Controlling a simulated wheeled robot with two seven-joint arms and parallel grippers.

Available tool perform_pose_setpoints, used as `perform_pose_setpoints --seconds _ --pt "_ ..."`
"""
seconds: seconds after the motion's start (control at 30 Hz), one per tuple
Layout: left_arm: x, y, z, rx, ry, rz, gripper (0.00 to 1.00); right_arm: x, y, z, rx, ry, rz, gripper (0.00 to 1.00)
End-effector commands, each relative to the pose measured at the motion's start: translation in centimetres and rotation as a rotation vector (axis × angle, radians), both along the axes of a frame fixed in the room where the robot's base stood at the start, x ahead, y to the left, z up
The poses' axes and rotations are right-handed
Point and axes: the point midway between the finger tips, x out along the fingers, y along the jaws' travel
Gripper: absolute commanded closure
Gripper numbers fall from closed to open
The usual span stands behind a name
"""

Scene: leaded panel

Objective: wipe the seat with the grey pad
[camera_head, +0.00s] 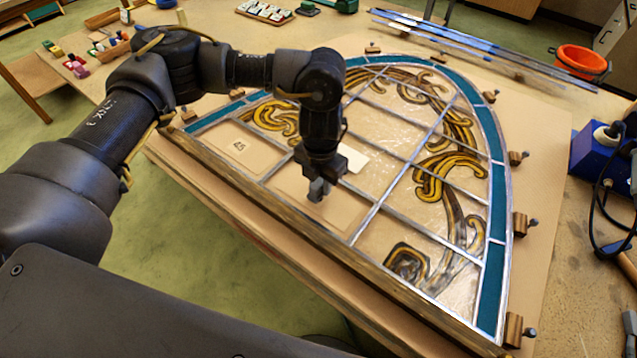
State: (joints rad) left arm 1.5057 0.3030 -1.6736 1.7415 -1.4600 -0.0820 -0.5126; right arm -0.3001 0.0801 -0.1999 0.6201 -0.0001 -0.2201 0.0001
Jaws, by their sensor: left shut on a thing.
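The arched leaded panel (497,200) lies on a board, with a teal glass border and amber scrollwork. My left gripper (318,186) points down over its left-middle part. It is shut on a small grey block, which looks like the grey pad (317,194). The seat seems to be the bare tan cell (335,212) under the gripper, framed by lead strips; the arm and gripper hide part of it. I cannot tell whether the pad touches it. Another bare cell with a small marked label (238,147) lies to the left. My right gripper is not in view.
A wooden batten (290,243) runs along the panel's near edge. Wooden blocks with pins (520,224) stand around the curved edge. A pale rectangle (356,160) shows beside the gripper. Lead strips (480,45), an orange bucket (582,60) and a blue box (597,150) lie beyond.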

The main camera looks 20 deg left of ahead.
Motion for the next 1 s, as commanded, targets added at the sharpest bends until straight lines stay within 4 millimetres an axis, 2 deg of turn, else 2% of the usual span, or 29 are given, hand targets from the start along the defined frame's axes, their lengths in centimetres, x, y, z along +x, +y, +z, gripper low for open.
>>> perform_pose_setpoints --seconds 0.33,1.0 --pt "1.0 -0.3 -0.1 0.000 -0.001 0.000 1.00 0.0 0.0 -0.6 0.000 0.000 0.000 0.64" --pt "-1.0 0.6 -0.2 0.002 0.002 0.000 1.00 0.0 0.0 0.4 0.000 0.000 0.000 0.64"
